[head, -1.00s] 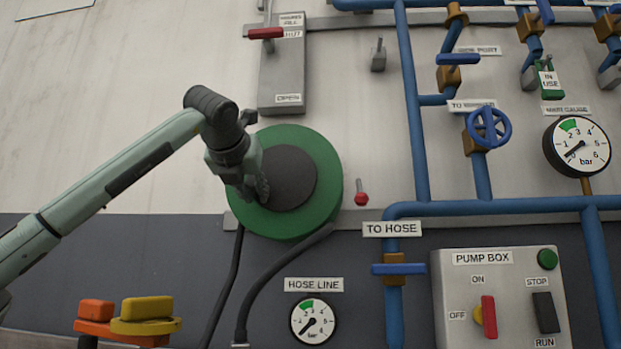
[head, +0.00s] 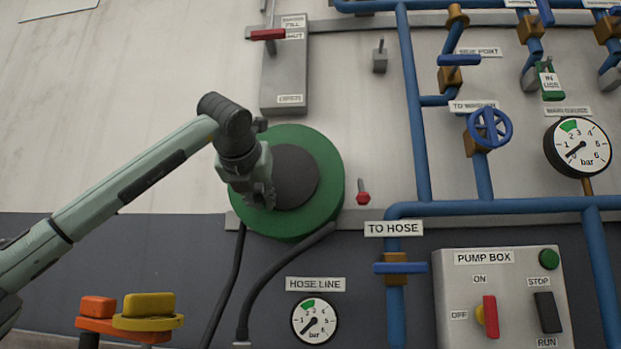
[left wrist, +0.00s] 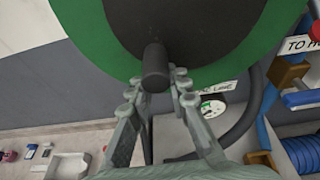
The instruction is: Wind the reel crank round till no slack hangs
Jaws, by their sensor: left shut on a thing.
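The reel is a green disc (head: 318,160) with a dark round hub (head: 302,180), mounted on the wall; it also fills the top of the left wrist view (left wrist: 255,45). A short dark crank handle (left wrist: 155,66) sticks out from the hub in the left wrist view. My left gripper (head: 264,196) is at the lower left of the hub, its fingers (left wrist: 158,92) shut on the handle from either side. In the head view the gripper hides the handle. A black hose (head: 275,275) curves down from the reel, bowed rather than straight. My right gripper is not in view.
A red-tipped lever (head: 362,195) stands right of the reel. A grey box with a red handle (head: 268,34) is above. Blue pipes (head: 417,130) and the pump box (head: 500,300) are at right. An orange and yellow fitting (head: 150,305) is at lower left.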

